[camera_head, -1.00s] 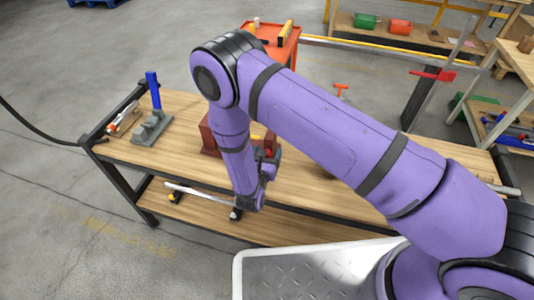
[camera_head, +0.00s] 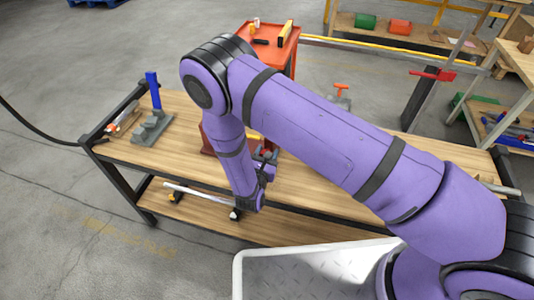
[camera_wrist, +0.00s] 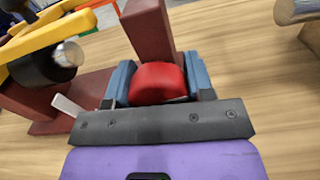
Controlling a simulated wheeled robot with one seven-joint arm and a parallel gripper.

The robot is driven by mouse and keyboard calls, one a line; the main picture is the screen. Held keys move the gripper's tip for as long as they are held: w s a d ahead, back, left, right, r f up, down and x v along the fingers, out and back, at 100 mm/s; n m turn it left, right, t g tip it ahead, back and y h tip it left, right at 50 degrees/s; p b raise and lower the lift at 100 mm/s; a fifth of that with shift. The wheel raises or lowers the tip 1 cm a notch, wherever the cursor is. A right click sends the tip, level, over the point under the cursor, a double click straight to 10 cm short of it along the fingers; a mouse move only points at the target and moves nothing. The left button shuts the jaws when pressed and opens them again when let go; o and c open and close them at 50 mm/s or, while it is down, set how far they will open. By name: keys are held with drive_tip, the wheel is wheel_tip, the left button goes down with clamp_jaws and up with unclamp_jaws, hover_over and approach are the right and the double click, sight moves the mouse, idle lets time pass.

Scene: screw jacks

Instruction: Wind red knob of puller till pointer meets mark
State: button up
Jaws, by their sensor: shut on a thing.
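The red knob (camera_wrist: 158,82) sits between the two blue-grey fingers of my gripper (camera_wrist: 159,84) in the wrist view, and the fingers are shut on it. Behind it rises a dark red post of the puller (camera_wrist: 148,28), whose dark red base spreads to the left. A small pale tab (camera_wrist: 68,106), perhaps the pointer, shows left of the fingers. I cannot make out the mark. In the head view my arm hides most of the puller (camera_head: 207,142), and my gripper (camera_head: 267,158) is small there beside it.
A yellow bar (camera_wrist: 45,35) with a black cylinder (camera_wrist: 38,70) and silver tip lies close left of the fingers. The wooden bench (camera_head: 310,185) is mostly clear to the right. A grey fixture with a blue post (camera_head: 153,90) stands at its left end.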

drive_tip(key=o, duration=0.9)
drive_tip(key=shift+s, duration=0.15)
drive_tip(key=v, duration=1)
drive_tip(key=shift+s+a, duration=0.1)
drive_tip(key=shift+s, duration=0.2)
